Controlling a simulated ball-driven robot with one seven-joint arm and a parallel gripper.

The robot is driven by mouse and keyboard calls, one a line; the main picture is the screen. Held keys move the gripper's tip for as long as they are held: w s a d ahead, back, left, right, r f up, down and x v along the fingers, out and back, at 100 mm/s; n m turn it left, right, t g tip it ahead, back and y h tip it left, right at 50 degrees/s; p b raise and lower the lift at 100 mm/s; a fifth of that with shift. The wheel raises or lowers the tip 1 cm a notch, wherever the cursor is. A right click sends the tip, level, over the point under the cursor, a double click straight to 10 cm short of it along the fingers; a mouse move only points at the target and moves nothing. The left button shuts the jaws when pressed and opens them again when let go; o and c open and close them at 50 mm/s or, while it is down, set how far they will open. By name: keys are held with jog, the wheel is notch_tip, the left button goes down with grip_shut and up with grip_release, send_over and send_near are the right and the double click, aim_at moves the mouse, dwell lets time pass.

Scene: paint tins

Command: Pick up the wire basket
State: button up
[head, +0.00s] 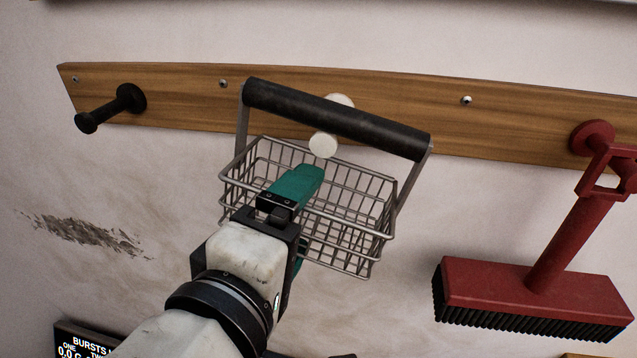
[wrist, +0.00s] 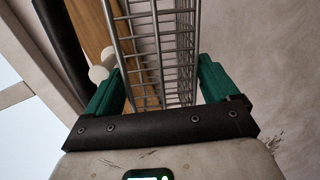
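The wire basket (head: 345,205) has grey wire sides and a thick black bar handle (head: 335,118). It hangs at a white peg (head: 323,145) on a wooden rail, with the handle across the peg. My gripper (head: 308,212) has green fingers and is at the near side of the basket.
The wooden rail (head: 400,100) runs along the pale wall. A black peg (head: 112,108) on the left is empty. A red brush (head: 545,290) hangs from a red peg on the right. A dark display (head: 85,342) shows at the lower left.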

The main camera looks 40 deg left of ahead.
jog(key=c, duration=1)
jog(key=shift+r, duration=0.1)
jog(key=shift+r, duration=0.1)
jog(key=shift+r, duration=0.25)
jog(key=v, duration=0.6)
jog(key=f+b+v, duration=0.1)
jog(key=v, duration=0.5)
jog(key=f+b+v, duration=0.1)
jog(key=v, duration=0.5)
jog(key=shift+s, duration=0.1)
